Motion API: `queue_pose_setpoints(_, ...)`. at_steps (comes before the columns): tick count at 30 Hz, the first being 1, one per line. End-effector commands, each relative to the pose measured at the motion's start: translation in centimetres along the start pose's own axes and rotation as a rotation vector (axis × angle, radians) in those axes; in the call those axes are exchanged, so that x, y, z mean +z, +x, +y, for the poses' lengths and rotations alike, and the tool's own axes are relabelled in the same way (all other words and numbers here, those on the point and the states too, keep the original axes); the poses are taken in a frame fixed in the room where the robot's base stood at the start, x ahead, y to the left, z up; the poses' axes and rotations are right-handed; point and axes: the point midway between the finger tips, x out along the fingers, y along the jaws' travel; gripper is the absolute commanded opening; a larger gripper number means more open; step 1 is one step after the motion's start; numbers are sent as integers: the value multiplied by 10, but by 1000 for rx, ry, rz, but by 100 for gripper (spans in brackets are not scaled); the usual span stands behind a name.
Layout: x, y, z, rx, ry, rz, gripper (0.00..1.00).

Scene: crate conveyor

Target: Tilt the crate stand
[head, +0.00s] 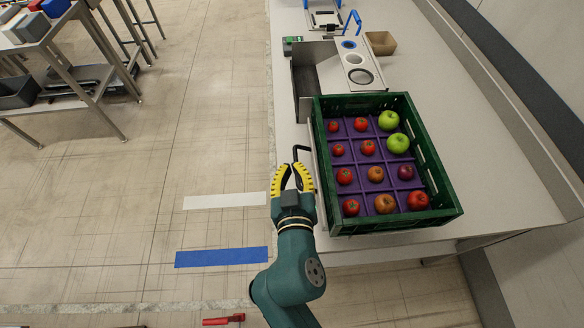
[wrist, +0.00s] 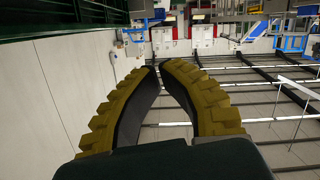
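A dark green crate (head: 447,197) rests at a slight angle on the near end of the light counter. It holds a purple divider tray with apples and tomatoes, two of them green apples. A black bent handle (head: 302,148) sticks out at the crate's left side; the stand under the crate is mostly hidden. My gripper (head: 292,166), with yellow ribbed fingers, is left of the crate and just below the handle, apart from it as far as I can tell.
A steel table (head: 60,60) stands far left. The floor between is open, with white and blue strips.

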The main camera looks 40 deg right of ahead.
Motion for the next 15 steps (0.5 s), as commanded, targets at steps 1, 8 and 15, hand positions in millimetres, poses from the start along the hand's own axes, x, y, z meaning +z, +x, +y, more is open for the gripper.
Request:
queue_pose_setpoints(1, 23, 3, 0, 5, -3, -7, 0)
queue_pose_setpoints(8, 31, 5, 3, 12, -5, -16, 0)
queue_pose_setpoints(15, 30, 5, 3, 11, -4, -16, 0)
